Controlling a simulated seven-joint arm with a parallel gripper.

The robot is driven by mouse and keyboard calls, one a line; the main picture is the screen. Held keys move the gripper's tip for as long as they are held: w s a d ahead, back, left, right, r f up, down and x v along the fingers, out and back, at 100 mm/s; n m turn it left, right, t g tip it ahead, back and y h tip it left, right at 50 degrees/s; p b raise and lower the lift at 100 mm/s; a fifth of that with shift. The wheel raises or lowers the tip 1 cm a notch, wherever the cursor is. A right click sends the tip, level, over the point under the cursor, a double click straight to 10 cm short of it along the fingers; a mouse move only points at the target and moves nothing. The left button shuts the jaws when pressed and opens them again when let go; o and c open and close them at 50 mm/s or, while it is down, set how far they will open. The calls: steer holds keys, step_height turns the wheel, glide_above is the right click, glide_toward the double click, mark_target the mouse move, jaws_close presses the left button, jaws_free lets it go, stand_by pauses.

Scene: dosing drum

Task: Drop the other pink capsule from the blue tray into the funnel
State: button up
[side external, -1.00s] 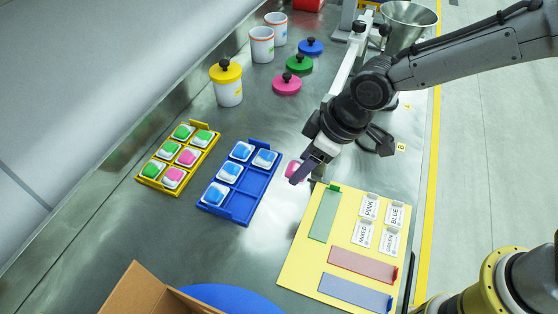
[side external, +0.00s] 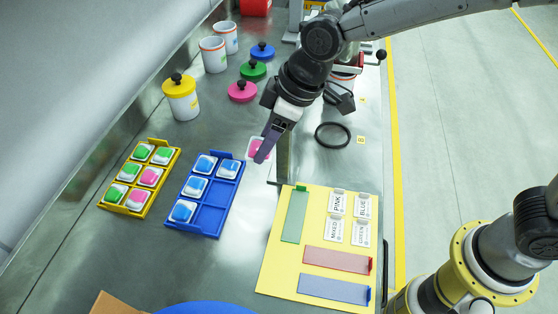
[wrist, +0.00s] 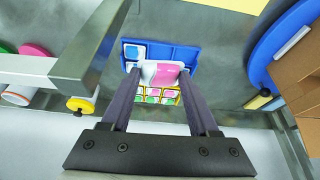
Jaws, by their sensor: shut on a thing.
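My gripper (side external: 265,150) is shut on a pink and white capsule (side external: 256,147), held to the right of the blue tray (side external: 211,219). In the wrist view the capsule (wrist: 165,73) sits between the two fingertips. The blue tray holds several blue capsules (side external: 195,187); its middle and front right compartments are empty. No pink capsule lies in it. The funnel cannot be made out in the side view now; my arm covers much of the far right of the bench.
A yellow tray (side external: 126,211) with green and pink capsules stands left of the blue tray. A yellow mat (side external: 277,265) with cards lies at the front. A yellow-lidded jar (side external: 181,100), loose lids (side external: 242,91) and a black ring (side external: 333,135) are farther back.

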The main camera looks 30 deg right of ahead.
steer(key=w+r, duration=0.2)
steer(key=shift+w+r, duration=0.2)
steer(key=shift+w, duration=0.2)
steer(key=w+d+r+m+t+h, duration=0.1)
steer(key=w+d+r+m, duration=0.1)
steer(key=w+d+r, duration=0.4)
steer(key=w+d+r+m+h, duration=0.1)
steer(key=w+d+r+m, duration=0.15)
steer(key=w+d, duration=0.7)
steer(key=w+d+r+m+h, duration=0.1)
steer(key=d+r+m, duration=0.2)
steer(key=d, duration=0.9)
steer(key=w+d+r+m, duration=0.1)
steer(key=d+r+m, duration=0.15)
steer(key=d, duration=1.05)
steer(key=shift+f, duration=2.7)
steer(key=o, duration=1.4)
